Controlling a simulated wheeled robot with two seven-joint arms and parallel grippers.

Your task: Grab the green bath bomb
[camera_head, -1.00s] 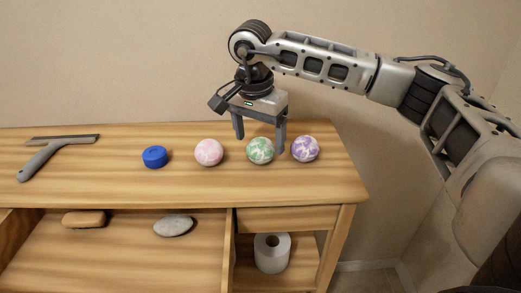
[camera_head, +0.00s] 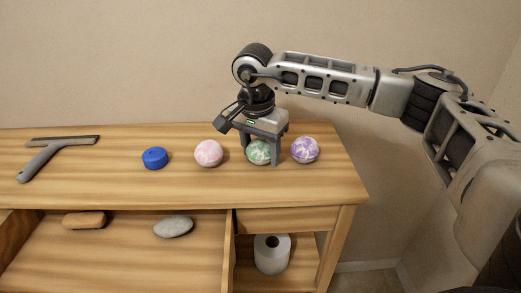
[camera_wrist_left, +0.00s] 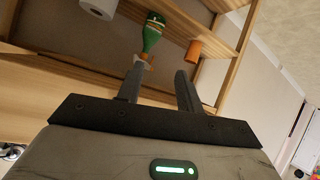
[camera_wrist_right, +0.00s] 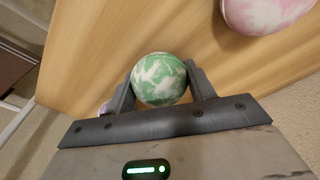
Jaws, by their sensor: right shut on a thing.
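The green bath bomb (camera_head: 259,152), marbled green and white, is on the wooden table top between the pink and purple bath bombs. My right gripper (camera_head: 260,158) has come down over it from above, one finger on each side. In the right wrist view the green bath bomb (camera_wrist_right: 159,79) sits between the two fingers of my right gripper (camera_wrist_right: 160,88), which is shut on it. My left gripper (camera_wrist_left: 160,88) shows only in the left wrist view, its fingers apart with nothing held between them.
The pink bath bomb (camera_head: 208,153) is close on the left and the purple one (camera_head: 305,149) close on the right. An open drawer holds a grey stone (camera_head: 173,226) and a brown bar (camera_head: 84,220).

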